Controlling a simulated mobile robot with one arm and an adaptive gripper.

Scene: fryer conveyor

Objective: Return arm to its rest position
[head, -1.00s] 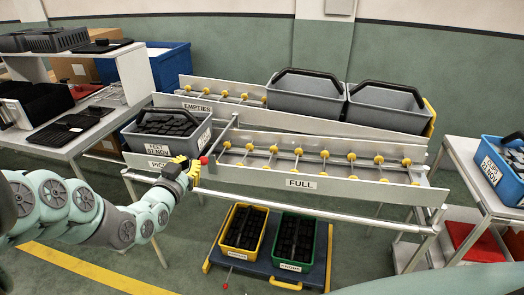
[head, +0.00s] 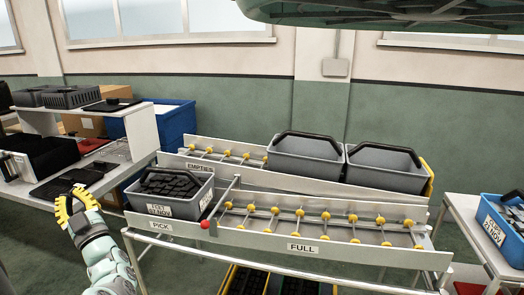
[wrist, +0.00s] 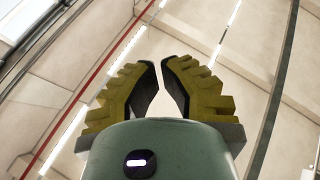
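My gripper (head: 75,203), with yellow ridged fingers, is raised at the left of the head view. It is in front of the left table and left of the grey PICK crate. In the wrist view my gripper (wrist: 161,62) has its fingertips close together with a narrow gap between them. Nothing is held between them. The wrist view shows only the ceiling behind the fingers. My teal arm (head: 108,267) rises from the lower left of the head view; its lower links are out of view.
The PICK crate (head: 180,207) holds dark items on the conveyor (head: 330,246). Two grey crates (head: 305,160) stand on the rear lane. The left table (head: 142,140) with trays is close to my gripper. A blue crate (head: 497,228) stands at right. Air above the conveyor is free.

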